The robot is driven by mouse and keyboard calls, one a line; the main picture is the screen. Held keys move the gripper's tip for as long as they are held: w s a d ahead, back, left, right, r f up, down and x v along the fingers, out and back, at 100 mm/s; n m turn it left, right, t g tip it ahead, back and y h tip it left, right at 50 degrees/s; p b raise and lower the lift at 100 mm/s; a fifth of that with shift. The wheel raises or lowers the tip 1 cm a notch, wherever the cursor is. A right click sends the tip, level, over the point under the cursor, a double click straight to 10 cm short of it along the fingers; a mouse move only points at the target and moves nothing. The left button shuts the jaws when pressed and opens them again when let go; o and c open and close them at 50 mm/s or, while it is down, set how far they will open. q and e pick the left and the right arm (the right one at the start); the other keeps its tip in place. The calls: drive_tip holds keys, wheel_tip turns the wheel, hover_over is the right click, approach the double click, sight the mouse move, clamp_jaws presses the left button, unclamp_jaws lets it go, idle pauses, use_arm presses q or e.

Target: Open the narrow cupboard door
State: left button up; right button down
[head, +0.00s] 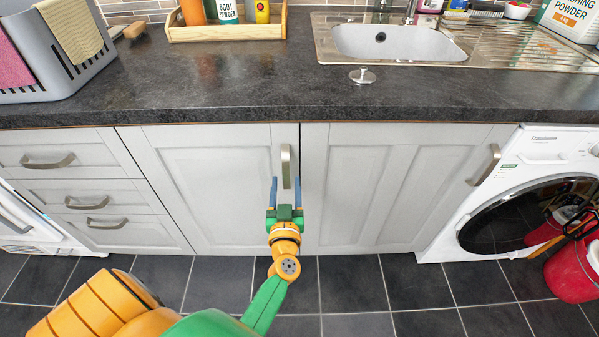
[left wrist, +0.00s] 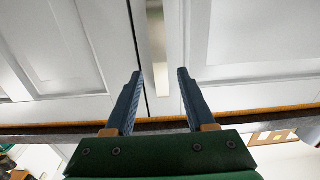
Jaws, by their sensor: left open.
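The narrow cupboard door (head: 215,195) is a pale grey panelled door left of the middle seam, and it is shut. Its upright metal bar handle (head: 286,165) sits near its upper right edge. My left gripper (head: 286,184) is open, with one blue finger on each side of the handle's lower end in the head view. In the left wrist view the handle (left wrist: 158,50) shows between the spread fingertips (left wrist: 159,73), with a gap on both sides. I cannot tell how deep the handle lies between them. My right gripper is not in view.
A wider cupboard door (head: 375,190) adjoins on the right, then a white washing machine (head: 540,150) and red buckets (head: 572,272). Drawers (head: 80,160) stand left. The dark worktop (head: 220,85) overhangs above. The tiled floor (head: 420,285) before the doors is clear apart from my arm.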

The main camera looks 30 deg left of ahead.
sight(286, 174)
use_arm(q)
drive_tip(key=b+x, duration=0.1)
drive_tip(key=x, duration=0.3)
drive_tip(key=shift+w+a+f, duration=0.1)
drive_tip(key=shift+w+a, duration=0.05)
clamp_jaws()
idle(1.2)
